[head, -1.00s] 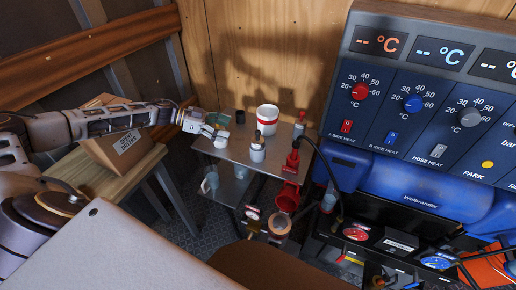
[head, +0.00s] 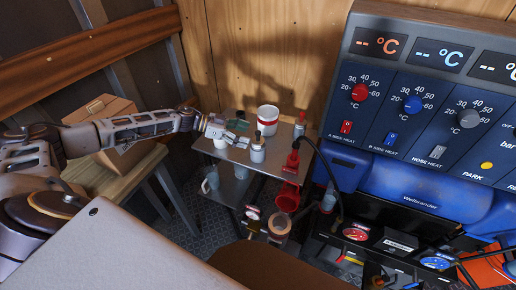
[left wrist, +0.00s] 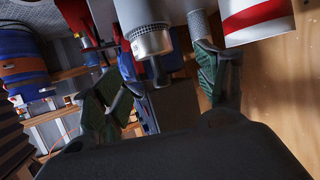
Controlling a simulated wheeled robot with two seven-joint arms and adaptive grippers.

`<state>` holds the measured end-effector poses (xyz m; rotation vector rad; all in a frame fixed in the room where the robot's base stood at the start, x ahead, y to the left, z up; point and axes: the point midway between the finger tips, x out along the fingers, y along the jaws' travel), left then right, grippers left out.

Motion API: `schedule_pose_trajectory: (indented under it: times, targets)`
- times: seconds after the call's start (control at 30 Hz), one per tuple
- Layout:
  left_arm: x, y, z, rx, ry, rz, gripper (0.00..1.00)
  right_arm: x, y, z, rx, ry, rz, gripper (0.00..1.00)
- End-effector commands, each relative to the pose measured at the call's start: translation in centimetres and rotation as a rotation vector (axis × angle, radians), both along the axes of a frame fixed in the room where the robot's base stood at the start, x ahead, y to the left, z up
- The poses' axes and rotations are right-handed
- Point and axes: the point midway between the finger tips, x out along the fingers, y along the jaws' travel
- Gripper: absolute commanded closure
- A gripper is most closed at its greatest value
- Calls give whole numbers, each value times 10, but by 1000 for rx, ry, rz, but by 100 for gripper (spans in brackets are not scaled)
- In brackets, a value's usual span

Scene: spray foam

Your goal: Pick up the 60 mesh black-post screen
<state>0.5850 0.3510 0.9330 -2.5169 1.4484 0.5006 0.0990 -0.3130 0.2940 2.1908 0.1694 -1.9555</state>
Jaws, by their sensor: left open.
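The black-post screen (head: 257,150) stands upright on the small metal table, a pale cylinder with a dark post on top. In the left wrist view, a silver mesh screen with a grey-black post (left wrist: 150,40) shows between and beyond the fingers, its post pointing down the picture. My left gripper (head: 238,134) is open and empty, just left of the screen and apart from it. Its two green-padded fingers (left wrist: 158,92) are spread wide in the wrist view. A red-post screen (head: 299,130) stands further right. My right gripper is not in view.
A white tub with a red band (head: 267,121) stands behind the screen. A white cup (head: 221,142) is beside my left gripper. The table (head: 238,157) has a lower shelf. A cardboard box (head: 110,107) stands left, by the arm.

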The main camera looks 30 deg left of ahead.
Motion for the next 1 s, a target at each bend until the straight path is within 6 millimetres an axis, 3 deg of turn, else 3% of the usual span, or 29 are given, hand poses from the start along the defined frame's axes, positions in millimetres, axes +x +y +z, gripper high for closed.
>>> schedule_pose_trajectory:
  times: [0.67, 1.0]
  targets:
    - [6, -12, -5, 0, 0, 0, 28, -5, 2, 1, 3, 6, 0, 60]
    - [16, -40, -17, -2, -1, -1, 28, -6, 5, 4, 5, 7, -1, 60]
